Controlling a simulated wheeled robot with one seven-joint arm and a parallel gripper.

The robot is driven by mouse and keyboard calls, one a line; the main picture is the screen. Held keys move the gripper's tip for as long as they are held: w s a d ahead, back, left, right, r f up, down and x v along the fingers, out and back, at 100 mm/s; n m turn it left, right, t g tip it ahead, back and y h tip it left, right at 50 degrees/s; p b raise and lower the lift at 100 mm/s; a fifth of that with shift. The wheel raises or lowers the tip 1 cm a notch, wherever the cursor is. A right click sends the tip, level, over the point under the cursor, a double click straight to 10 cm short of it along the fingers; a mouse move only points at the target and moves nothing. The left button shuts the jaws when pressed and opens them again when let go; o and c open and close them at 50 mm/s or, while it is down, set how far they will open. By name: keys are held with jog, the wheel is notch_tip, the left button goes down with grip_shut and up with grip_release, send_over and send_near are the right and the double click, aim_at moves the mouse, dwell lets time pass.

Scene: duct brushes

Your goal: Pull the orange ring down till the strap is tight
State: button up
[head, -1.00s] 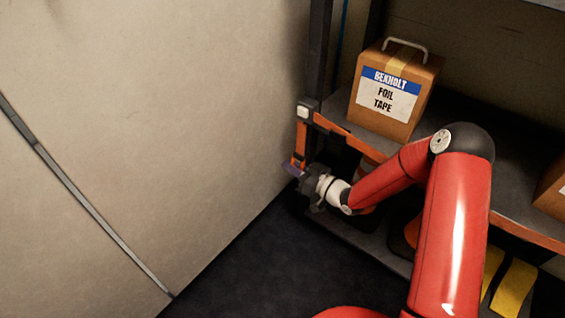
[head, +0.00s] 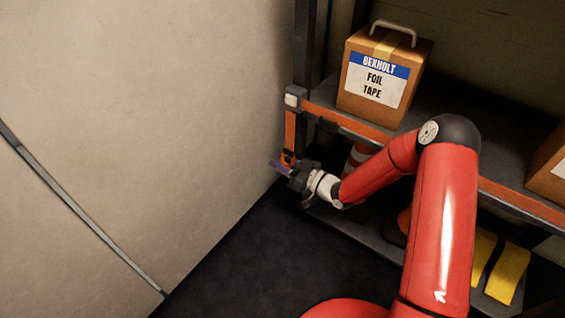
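The orange strap (head: 290,130) hangs down the front of the dark shelf post at the left end of the shelf. The orange ring (head: 288,157) is at its lower end, small and partly covered by my gripper. My gripper (head: 282,167) is at the ring, close to the pale wall, with its bluish fingertips pointing left. It appears shut on the ring, though the fingers are small and dark here. The strap looks straight between the shelf corner and the ring.
A foil tape box (head: 374,90) stands on the shelf (head: 440,118) above my forearm. A striped cone (head: 357,158) is behind my arm under the shelf. The pale wall (head: 140,120) is close on the left. The dark floor (head: 245,255) below is clear.

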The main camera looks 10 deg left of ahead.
jog(key=v, duration=0.7)
jog(key=shift+s+d+p, duration=0.15)
jog(key=shift+d+p, duration=0.15)
jog(key=shift+d, duration=0.05)
